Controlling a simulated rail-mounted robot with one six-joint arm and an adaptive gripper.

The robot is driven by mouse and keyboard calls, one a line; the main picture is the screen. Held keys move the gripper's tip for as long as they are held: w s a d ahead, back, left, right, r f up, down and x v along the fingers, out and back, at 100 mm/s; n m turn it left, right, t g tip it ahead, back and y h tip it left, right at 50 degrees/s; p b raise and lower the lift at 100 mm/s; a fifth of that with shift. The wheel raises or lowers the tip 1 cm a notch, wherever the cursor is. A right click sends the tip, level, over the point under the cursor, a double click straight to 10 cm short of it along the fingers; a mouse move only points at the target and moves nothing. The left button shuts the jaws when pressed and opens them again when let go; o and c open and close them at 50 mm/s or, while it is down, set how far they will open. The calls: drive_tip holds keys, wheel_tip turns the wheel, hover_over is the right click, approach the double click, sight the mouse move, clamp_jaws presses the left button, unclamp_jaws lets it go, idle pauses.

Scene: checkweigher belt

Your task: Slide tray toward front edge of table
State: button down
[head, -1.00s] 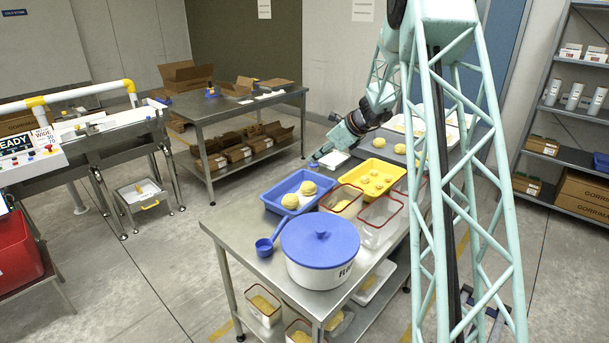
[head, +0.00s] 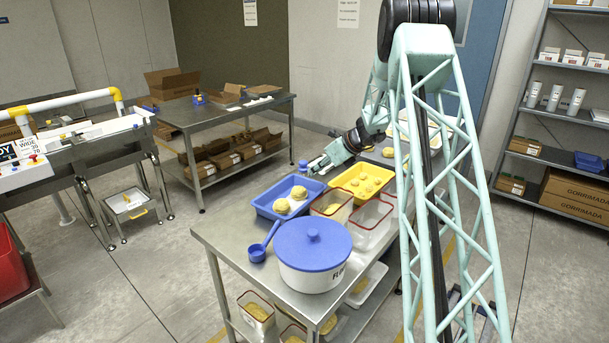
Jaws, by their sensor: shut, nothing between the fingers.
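The task does not say which tray. A blue tray (head: 264,212) holding two round dough pieces (head: 299,192) lies on the steel table, toward its left long edge. A yellow tray (head: 338,184) with several small dough pieces lies beside it, to the right. A dark tray (head: 379,152) lies farther back, partly hidden by my arm. My gripper (head: 312,169) is shut and empty, at the far end of the blue and yellow trays. I cannot tell whether it touches either tray.
A white flour tub (head: 313,273) with a blue lid and a blue scoop (head: 258,252) stand at the near end of the steel table (head: 225,240). Clear red-rimmed bins (head: 371,219) sit beside the tub. Bare tabletop shows left of the tub.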

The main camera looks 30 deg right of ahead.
sight(290, 178)
drive_tip(key=b+x, duration=0.1)
drive_tip(key=x, duration=0.8)
drive_tip(key=shift+w+f+b, duration=0.1)
drive_tip(key=shift+f+b, duration=0.1)
drive_tip(key=shift+b, duration=0.1)
drive_tip(key=shift+w+a+f, duration=0.1)
drive_tip(key=shift+w+a, duration=0.1)
drive_tip(key=shift+w, duration=0.25)
drive_tip(key=shift+w+a+f, duration=0.1)
drive_tip(key=shift+w+a, duration=0.05)
drive_tip(key=shift+w, duration=0.35)
drive_tip(key=shift+w+a+r, duration=0.1)
drive_tip(key=shift+w+a, duration=0.1)
drive_tip(key=shift+w, duration=0.35)
drive_tip(key=shift+w+a, duration=0.2)
drive_tip(key=shift+w, duration=0.35)
drive_tip(key=shift+w+a+r, duration=0.1)
drive_tip(key=shift+w+a, duration=0.05)
drive_tip(key=shift+w, duration=0.3)
drive_tip(key=shift+w+a+p, duration=0.45)
drive_tip(key=shift+w+p, duration=0.45)
drive_tip(key=shift+w, duration=0.3)
drive_tip(key=shift+w+a+p, duration=0.5)
drive_tip(key=shift+w+p, duration=0.4)
drive_tip(key=shift+w, duration=0.25)
drive_tip(key=shift+w+a+p, duration=0.45)
drive_tip(key=shift+w+p, duration=0.45)
drive_tip(key=shift+w, duration=0.3)
drive_tip(key=shift+s+d, duration=0.1)
drive_tip(key=shift+s, duration=0.1)
